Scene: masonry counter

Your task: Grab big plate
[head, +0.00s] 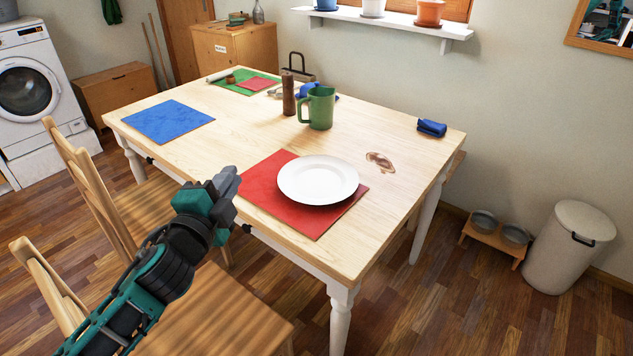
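A big white plate (318,180) lies flat on a red placemat (262,187) at the near side of the wooden table (390,210). My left gripper (227,181) is just left of the placemat, near the table's edge, apart from the plate. Its fingers look close together, but the angle does not show whether they are open or shut. No object shows in it. My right gripper is not in view.
A green mug (321,108) and a brown pepper mill (289,95) stand behind the plate. A blue stapler-like object (431,127) lies at the right edge. Wooden chairs (95,190) stand at the table's left side. A blue placemat (167,121) lies bare.

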